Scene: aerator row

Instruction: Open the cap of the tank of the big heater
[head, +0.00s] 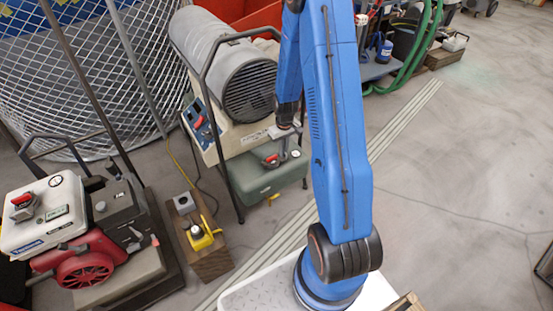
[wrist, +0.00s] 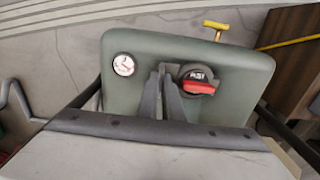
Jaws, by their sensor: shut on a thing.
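The big heater (head: 205,50) has a grey cylinder with a dark grille on a beige body, and stands left of my arm in the head view. Its green tank (head: 245,178) is below it; the tank also fills the middle of the wrist view (wrist: 235,120). The cap (head: 270,161) is black with a red part, on top of the tank; it shows in the wrist view (wrist: 198,82) beside a round gauge (wrist: 124,65). My gripper (head: 284,156) points down at the cap's side, its fingers (wrist: 166,85) close together and shut on its edge. The exact contact is partly hidden.
A dark tube frame (head: 215,120) surrounds the heater. A red and white machine (head: 60,215) with its own red cap stands at the left. Open floor (head: 440,190) lies at the right.

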